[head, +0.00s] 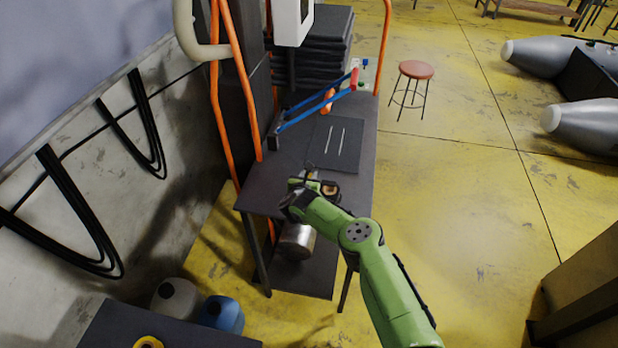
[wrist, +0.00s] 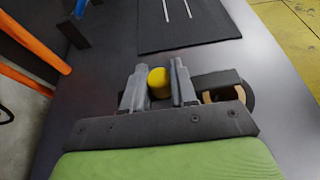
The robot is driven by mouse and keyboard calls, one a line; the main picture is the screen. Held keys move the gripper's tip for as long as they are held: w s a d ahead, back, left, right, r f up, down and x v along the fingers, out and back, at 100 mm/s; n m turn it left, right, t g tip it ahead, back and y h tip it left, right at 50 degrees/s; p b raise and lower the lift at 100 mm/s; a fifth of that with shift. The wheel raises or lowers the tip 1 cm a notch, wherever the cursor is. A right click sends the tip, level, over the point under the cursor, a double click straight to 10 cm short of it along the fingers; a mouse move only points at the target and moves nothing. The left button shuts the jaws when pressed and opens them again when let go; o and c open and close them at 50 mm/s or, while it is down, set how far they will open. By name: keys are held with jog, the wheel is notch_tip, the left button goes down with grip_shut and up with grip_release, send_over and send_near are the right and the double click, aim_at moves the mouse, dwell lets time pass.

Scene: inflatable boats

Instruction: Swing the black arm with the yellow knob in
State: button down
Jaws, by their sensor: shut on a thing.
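The yellow knob (wrist: 159,82) sits between the two grey fingers of my gripper (wrist: 159,76) in the wrist view, and the fingers are shut on it. A dark bar, seemingly the black arm (wrist: 218,78), shows just right of the fingers, beside a tan round part (wrist: 222,94). Much of the arm is hidden by my gripper. In the head view my gripper (head: 308,186) is low over the near part of the dark table (head: 268,186); the knob is hard to make out there.
A black mat (head: 334,146) with two thin light rods lies beyond my gripper. A blue-framed tool (head: 313,108) lies behind it. Orange hoses (head: 222,90) hang at the left. A metal cylinder (head: 297,241) is below the tabletop. Yellow floor at the right is open around a red stool (head: 416,70).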

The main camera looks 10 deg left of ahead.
jog(key=shift+w+d+r, duration=0.1)
jog(key=shift+w+r, duration=0.1)
jog(key=shift+r, duration=0.1)
jog(key=c, duration=1.2)
grip_release()
jog(key=o, duration=0.3)
jog(key=shift+f, duration=0.2)
jog(key=shift+s, duration=0.1)
jog(key=p+v, duration=0.6)
jog(key=v, duration=0.9)
jog(key=shift+s+r, duration=0.1)
jog(key=shift+s, duration=0.15)
